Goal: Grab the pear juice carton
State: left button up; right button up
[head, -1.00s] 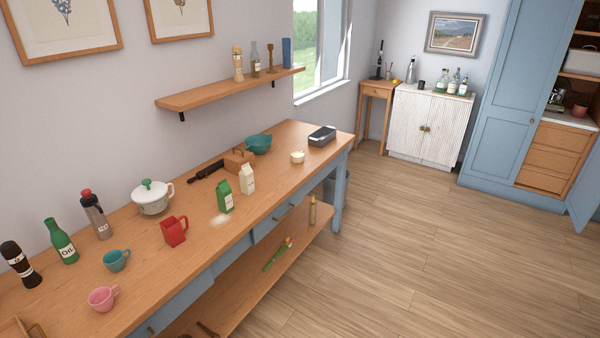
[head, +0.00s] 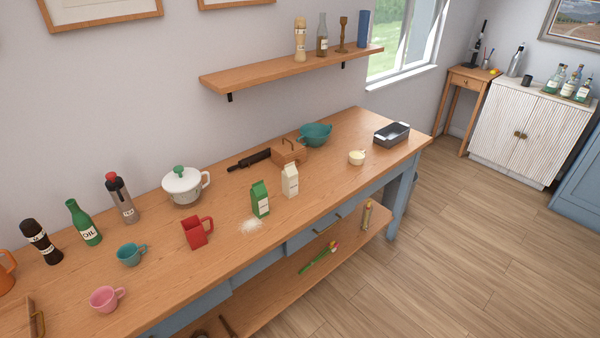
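Two gable-top cartons stand upright side by side on the wooden worktop, near its middle. One is a green carton (head: 260,199) with a pale label; the other is a cream-white carton (head: 290,180) just right of and behind it. Their label text is too small to read, so I cannot tell which is pear juice. Neither of my grippers is in view.
The worktop (head: 345,150) also holds a red mug (head: 197,232), white pot (head: 183,187), wooden box (head: 289,152), teal colander (head: 315,134), small cream bowl (head: 357,157) and dark tin (head: 391,133). Bottles and cups stand at left. A wall shelf (head: 290,70) hangs above. Floor at right is clear.

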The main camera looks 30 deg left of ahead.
aim_at(290, 175)
jog(key=u, duration=0.3)
jog(key=i, duration=0.8)
jog(key=u, duration=1.25)
jog(key=i, duration=0.6)
jog(key=u, duration=0.6)
